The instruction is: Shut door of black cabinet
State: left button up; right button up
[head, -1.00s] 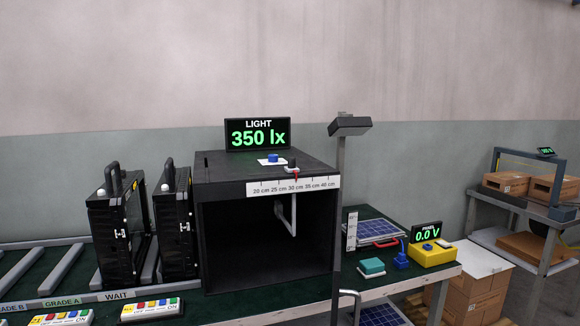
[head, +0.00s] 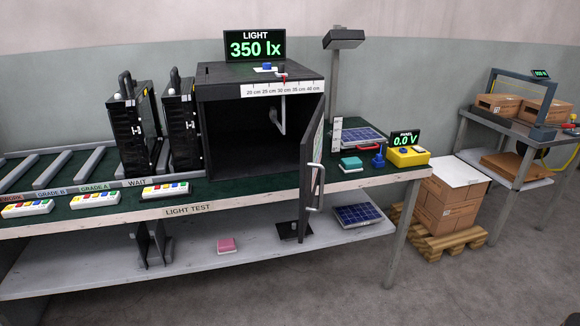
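The black cabinet (head: 210,125) stands on the green-topped table, its front open to me. Its door (head: 311,168) is hinged at the right side and swung out toward me, seen nearly edge-on, with a light vertical handle (head: 318,187) on it. The door hangs past the table's front edge. Inside the cabinet is a grey bent bracket (head: 279,115); the rest of the interior is dark and looks empty. Neither of my grippers is in the head view.
Two black floodlight housings (head: 131,130) (head: 181,125) stand left of the cabinet. A lamp post (head: 334,90), solar panel (head: 350,138) and yellow meter (head: 408,156) are to the right. Button strips (head: 166,190) line the front edge. The floor before the table is clear.

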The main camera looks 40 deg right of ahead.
aim_at(311, 169)
jog(key=u, duration=0.3)
jog(key=k, duration=0.45)
jog(key=z, duration=0.9)
jog(key=i, duration=1)
jog(key=u, duration=0.4)
